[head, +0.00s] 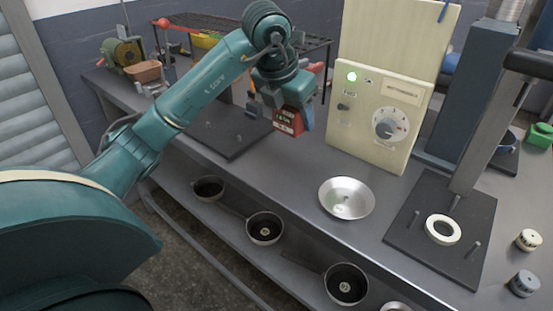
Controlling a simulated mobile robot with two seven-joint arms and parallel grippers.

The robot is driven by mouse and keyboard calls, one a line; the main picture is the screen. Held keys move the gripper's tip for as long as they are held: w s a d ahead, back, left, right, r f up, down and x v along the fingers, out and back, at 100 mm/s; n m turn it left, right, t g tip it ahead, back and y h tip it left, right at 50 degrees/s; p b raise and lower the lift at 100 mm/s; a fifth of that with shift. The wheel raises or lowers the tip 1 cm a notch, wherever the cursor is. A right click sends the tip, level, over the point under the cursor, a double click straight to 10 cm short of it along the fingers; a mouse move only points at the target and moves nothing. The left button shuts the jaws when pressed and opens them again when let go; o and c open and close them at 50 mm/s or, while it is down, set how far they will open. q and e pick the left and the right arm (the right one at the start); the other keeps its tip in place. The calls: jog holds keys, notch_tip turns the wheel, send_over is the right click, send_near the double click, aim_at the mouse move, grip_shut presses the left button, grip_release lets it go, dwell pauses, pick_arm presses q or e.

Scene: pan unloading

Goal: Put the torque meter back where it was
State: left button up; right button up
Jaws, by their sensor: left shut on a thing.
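The torque meter (287,121) is a small red box with a dark display showing faint figures. My left gripper (296,103) is shut on it and holds it above the back part of the grey bench (290,165), left of the cream control panel. The gripper's fingers partly cover the meter's upper side. Whether the meter touches anything below cannot be told. My right gripper is not in view.
The cream panel (378,115) with a green light and a dial stands close right of the meter. A dark plate (232,135) lies left of it. A metal bowl (346,197) sits in front. A fixture plate with a ring (443,229) is at right. Pans (265,228) sit on the lower shelf.

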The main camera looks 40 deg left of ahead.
aim_at(292, 161)
pick_arm(q)
jog(key=shift+w+a+f, duration=0.1)
jog(key=shift+a, duration=0.25)
notch_tip(292, 161, down, 10)
jog(key=shift+r, duration=0.2)
jog(key=shift+b, duration=0.3)
jog(key=shift+f, duration=0.15)
jog(key=o, duration=1.2)
jog(key=shift+o, duration=0.2)
